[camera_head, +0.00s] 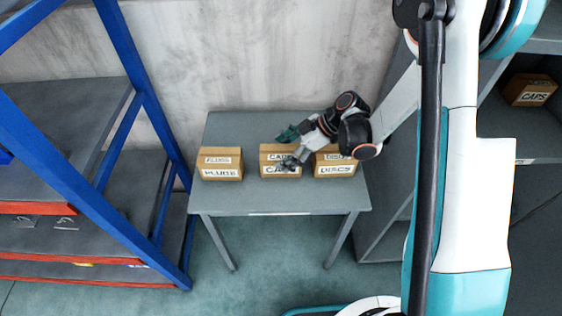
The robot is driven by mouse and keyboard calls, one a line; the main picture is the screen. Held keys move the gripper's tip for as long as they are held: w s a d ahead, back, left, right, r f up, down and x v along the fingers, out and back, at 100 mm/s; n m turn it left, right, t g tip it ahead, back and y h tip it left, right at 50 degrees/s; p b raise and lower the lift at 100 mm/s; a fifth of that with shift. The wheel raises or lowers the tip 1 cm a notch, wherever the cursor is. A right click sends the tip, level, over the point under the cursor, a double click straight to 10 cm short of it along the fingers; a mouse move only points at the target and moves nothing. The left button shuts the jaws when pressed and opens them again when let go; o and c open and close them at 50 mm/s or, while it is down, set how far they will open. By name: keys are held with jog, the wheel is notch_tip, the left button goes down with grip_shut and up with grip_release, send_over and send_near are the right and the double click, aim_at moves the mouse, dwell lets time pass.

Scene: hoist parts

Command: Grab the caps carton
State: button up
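A brown caps carton (269,171) stands in the middle of three cartons on the grey table. Its white label is partly covered by my gripper. My gripper (286,148) reaches in from the right, above this carton. Its fingers are spread, one towards the carton's back edge and one over its front. I cannot tell whether they touch it. Another caps carton (528,91) sits on a shelf at the far right.
A blue-framed rack (150,110) stands left, a grey shelf unit (545,140) right. A concrete wall is behind.

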jog(key=c, duration=1.4)
jog(key=shift+r, duration=0.1)
